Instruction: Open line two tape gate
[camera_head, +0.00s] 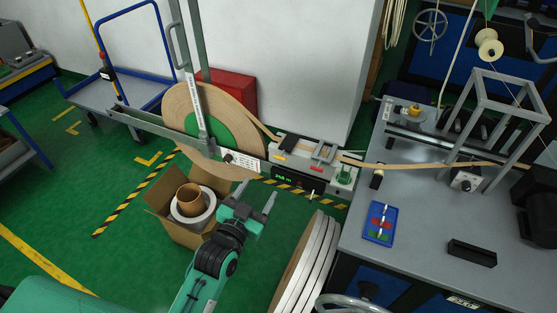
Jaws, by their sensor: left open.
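A large tan tape reel (180,108) with a green hub stands upright at the left of the payoff stand, behind grey bars. Tan tape (410,166) runs from it through a grey payoff unit (290,178) with a green display and on to the right over the workbench. A grey bar (150,125) with a white label crosses in front of the reel; I cannot tell whether it is the gate. My left gripper (262,207) is open and empty, below the payoff unit and apart from it. My right gripper is not in view.
An open cardboard box (163,208) with rolls stands left of my left gripper. Several large white discs (303,262) stand to the right. The grey workbench (420,215) holds a blue tray (380,222) and a black block (472,252).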

